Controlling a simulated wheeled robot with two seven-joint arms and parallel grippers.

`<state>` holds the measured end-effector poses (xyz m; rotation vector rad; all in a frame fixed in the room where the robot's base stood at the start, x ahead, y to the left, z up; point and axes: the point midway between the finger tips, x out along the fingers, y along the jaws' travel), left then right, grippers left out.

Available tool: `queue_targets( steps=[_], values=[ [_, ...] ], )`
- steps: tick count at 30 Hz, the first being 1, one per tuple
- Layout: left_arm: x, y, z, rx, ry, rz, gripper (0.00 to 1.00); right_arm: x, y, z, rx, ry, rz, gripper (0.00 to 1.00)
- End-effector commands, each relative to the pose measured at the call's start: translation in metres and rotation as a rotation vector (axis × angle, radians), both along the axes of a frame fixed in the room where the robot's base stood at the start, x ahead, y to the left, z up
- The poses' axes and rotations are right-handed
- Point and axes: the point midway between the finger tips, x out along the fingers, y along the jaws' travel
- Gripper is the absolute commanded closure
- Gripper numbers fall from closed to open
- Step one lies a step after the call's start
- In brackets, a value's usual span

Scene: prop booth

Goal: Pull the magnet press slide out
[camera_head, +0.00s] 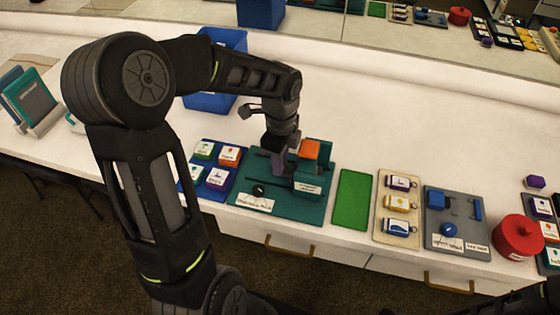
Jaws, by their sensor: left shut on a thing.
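The magnet press (312,205) is a teal board on the white counter, with a dark teal raised block and an orange square (309,149) at its back right. A white label lies on its front left, with a small black knob above it. My left gripper (278,165) points down over the middle of the press, just left of the raised block. It is shut on the press slide, whose grip is mostly hidden by the fingers. My right gripper is not in view.
A blue board with several colored tiles (218,178) is close on the left. A green mat (352,199), a beige tray with small bottles (385,228), a grey board (456,238) and a red pot (518,237) stand to the right. A blue bin (211,102) is behind.

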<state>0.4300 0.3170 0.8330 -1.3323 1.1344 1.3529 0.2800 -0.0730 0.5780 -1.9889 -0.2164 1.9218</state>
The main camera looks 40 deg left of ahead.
Motion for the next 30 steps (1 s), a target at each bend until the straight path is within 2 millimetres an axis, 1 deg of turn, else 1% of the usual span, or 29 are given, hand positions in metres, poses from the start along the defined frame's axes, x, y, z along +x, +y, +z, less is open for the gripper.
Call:
queue_targets(
  steps=[9, 12, 14, 17, 21, 24, 27, 30],
  values=[
    [0.0, 0.0, 0.0, 0.0, -0.001, 0.0, 1.0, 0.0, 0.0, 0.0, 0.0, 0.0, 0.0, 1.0],
    [-0.001, 0.005, 0.001, 0.0, -0.001, 0.002, 1.0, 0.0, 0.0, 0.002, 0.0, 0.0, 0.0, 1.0],
    [-0.003, 0.012, 0.002, 0.0, -0.001, 0.004, 1.0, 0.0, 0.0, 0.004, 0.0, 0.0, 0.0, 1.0],
    [-0.01, 0.032, 0.003, 0.001, 0.0, 0.007, 1.0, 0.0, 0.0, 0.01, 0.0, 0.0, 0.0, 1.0],
    [-0.022, 0.065, 0.003, 0.001, 0.0, 0.007, 1.0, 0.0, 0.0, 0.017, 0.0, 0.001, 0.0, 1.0],
    [-0.028, 0.082, 0.002, 0.0, 0.0, 0.005, 1.0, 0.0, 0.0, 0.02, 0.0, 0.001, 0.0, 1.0],
    [-0.031, 0.089, 0.001, 0.001, -0.001, 0.002, 1.0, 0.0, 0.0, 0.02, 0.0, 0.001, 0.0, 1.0],
    [-0.031, 0.091, 0.0, 0.002, -0.002, 0.001, 1.0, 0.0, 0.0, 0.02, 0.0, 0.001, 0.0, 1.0]
  ],
)
